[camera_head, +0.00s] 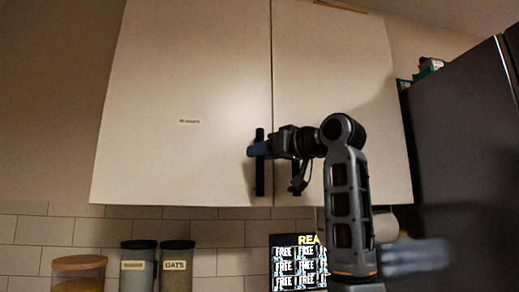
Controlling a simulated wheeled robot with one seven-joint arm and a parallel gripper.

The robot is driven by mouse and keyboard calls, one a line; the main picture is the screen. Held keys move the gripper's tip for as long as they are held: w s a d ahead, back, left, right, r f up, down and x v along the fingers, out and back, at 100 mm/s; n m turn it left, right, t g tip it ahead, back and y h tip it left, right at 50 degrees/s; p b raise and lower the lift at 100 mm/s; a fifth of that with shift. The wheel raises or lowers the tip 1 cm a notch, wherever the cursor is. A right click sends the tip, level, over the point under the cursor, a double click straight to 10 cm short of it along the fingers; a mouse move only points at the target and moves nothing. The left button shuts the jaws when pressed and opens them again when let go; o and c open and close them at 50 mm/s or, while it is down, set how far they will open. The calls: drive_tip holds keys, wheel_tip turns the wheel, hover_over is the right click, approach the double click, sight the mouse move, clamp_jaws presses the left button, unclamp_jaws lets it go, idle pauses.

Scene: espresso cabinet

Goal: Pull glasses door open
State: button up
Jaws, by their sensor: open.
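A white two-door wall cabinet fills the upper middle of the head view. Its left door (160,110) carries a small label (189,121) whose text is too blurred to read; I cannot tell whether it is the glasses door. The right door (340,70) is partly behind my arm. Both doors look shut, with a thin gap between them. A dark upright handle (260,180) is on the left door near that gap. A second handle (297,185) on the right door is partly hidden. My gripper (257,149) is open at the left handle's upper part; contact is unclear.
A dark tall fridge (465,170) stands close on the right. Below the cabinet are a glass jar (78,270), two dark-lidded canisters (177,265) and a sign (290,262).

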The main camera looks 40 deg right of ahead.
drive_tip(key=shift+w, duration=0.75)
drive_tip(key=shift+c, duration=0.4)
clamp_jaws()
